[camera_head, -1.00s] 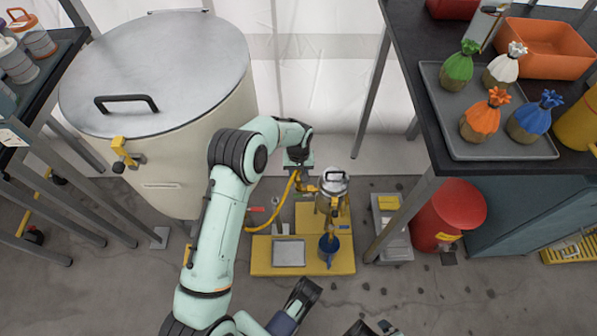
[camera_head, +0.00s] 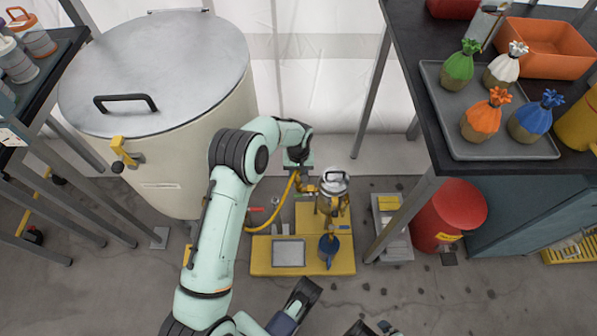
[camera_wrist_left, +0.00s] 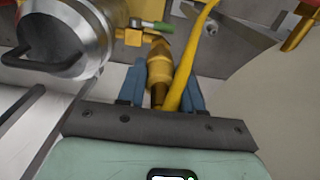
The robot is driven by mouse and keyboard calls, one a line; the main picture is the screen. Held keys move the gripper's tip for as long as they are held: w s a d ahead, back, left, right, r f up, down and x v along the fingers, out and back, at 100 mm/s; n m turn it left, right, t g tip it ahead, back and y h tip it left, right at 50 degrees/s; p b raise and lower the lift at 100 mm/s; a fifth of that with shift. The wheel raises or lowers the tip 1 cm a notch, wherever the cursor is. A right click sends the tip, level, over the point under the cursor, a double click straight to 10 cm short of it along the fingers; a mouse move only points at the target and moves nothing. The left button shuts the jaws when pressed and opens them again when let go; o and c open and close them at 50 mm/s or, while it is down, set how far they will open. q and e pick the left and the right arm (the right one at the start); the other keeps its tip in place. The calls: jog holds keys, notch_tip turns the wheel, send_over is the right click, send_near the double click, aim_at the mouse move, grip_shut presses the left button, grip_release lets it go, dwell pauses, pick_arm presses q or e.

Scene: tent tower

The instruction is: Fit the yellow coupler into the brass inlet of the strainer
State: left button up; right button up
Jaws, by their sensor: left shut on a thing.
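The strainer (camera_head: 333,183) is a shiny metal pot with a black-handled lid, upright on a yellow stand. It shows large at the upper left of the left wrist view (camera_wrist_left: 88,30). Its brass inlet (camera_wrist_left: 133,38) sticks out from its side, beside a green-handled part. My left gripper (camera_wrist_left: 163,92) is shut on the yellow coupler (camera_wrist_left: 160,70), which stands between its blue fingers. The coupler's tip is close to the inlet, a little to its right in the wrist view; I cannot tell whether they touch.
A yellow hose (camera_head: 288,192) runs from the coupler area down to the floor. The yellow base (camera_head: 262,262) carries a grey tray (camera_head: 289,253) and a blue funnel-like item (camera_head: 328,247). A large lidded tank (camera_head: 160,150) stands left, a table leg (camera_head: 400,215) and red drum (camera_head: 449,212) right.

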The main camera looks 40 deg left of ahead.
aim_at(298, 178)
pick_arm(q)
jog(key=shift+f+b, duration=1)
jog(key=shift+f, duration=0.7)
jog(key=o, duration=1.1)
jog(key=shift+r, duration=0.1)
